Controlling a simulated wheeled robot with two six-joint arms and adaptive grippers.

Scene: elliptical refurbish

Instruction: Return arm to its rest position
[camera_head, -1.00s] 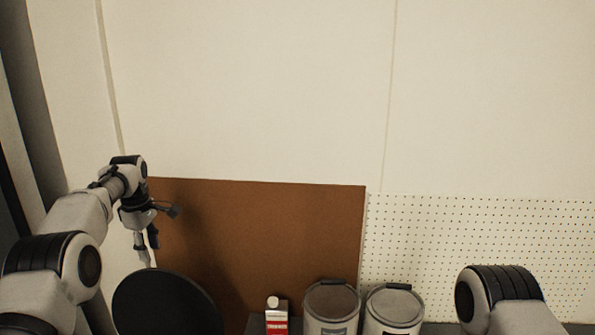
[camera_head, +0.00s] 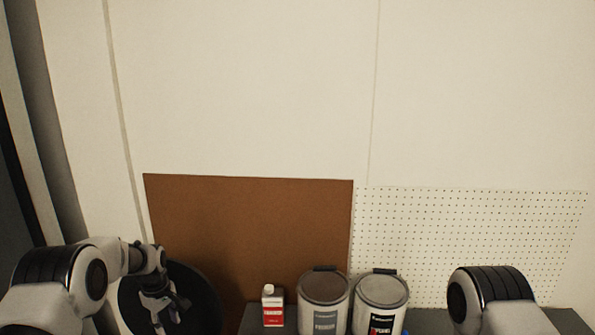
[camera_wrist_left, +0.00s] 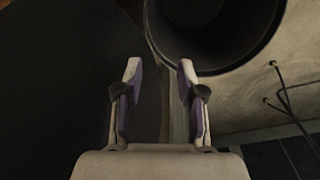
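My left arm (camera_head: 115,258) comes in from the left in the head view and bends down at the wrist. My left gripper (camera_head: 163,318) hangs low in front of a black round object. In the left wrist view the left gripper (camera_wrist_left: 158,75) has its two fingers apart with nothing between them. My right arm (camera_head: 490,295) shows only as a link at the lower right; its gripper is out of the head view.
Two lidded cans (camera_head: 323,305) (camera_head: 380,303) and a red-and-white bottle (camera_head: 273,306) stand on a grey surface (camera_head: 430,322). Behind are a brown board (camera_head: 250,225) and a white pegboard (camera_head: 460,235). A dark round rim (camera_wrist_left: 215,65) is close beyond the left fingers.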

